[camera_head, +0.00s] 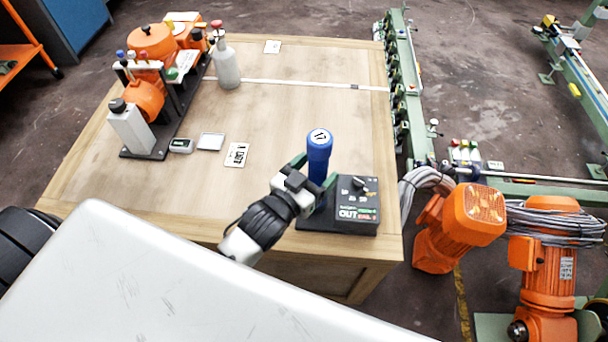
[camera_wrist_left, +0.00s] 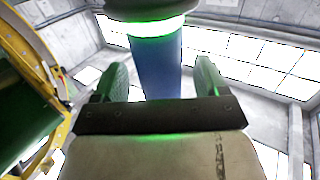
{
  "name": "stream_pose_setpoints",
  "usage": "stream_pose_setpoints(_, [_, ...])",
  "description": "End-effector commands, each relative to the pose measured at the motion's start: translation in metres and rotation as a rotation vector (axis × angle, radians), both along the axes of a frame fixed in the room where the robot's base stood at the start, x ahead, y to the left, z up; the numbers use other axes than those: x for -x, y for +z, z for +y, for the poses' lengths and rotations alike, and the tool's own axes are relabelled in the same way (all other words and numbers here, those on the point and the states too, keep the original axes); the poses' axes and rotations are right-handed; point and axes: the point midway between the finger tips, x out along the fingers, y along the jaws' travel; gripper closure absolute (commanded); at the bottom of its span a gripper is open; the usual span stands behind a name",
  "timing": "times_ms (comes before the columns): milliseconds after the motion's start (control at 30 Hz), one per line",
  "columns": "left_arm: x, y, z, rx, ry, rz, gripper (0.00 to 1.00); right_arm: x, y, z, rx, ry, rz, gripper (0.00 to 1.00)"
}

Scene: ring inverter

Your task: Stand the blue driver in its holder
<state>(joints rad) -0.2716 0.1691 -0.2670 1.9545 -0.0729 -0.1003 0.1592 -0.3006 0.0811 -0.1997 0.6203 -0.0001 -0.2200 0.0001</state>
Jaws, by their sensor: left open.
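The blue driver (camera_head: 319,152) stands upright near the table's front right, with a pale numbered cap on top. Its lower end is hidden behind my gripper, so I cannot tell whether it is seated. A black base (camera_head: 310,218) with a dark control box (camera_head: 357,200) is beside it and seems to be its holder. My left gripper (camera_head: 313,174) is open with its green fingers at either side of the driver's lower part. In the left wrist view the blue shaft (camera_wrist_left: 158,65) is between the spread fingers (camera_wrist_left: 160,80), with gaps visible on both sides.
Orange equipment on a black rack (camera_head: 146,138) and a grey bottle (camera_head: 226,64) stand at the table's left. Small cards, including one (camera_head: 237,155), lie mid-table. The table's middle (camera_head: 290,110) is mostly clear. Orange motors (camera_head: 470,215) and a green conveyor frame (camera_head: 405,75) are right of the table.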

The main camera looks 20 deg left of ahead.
Motion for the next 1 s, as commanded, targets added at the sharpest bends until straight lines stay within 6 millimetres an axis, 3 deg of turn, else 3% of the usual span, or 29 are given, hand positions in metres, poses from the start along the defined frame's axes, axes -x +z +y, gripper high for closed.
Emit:
stream_pose_setpoints(300, [0.058, 0.000, 0.018, 0.000, 0.000, 0.001, 0.26, 0.000, -0.008, 0.000, 0.000, 0.000, 0.000, 0.39])
stream_pose_setpoints(500, [0.086, 0.002, 0.026, 0.001, -0.001, -0.004, 0.26, 0.000, -0.011, 0.000, -0.001, 0.000, 0.000, 0.39])
stream_pose_setpoints(1000, [0.097, 0.004, 0.029, 0.001, 0.000, -0.006, 0.26, -0.004, -0.011, 0.001, -0.002, 0.000, -0.006, 0.39])
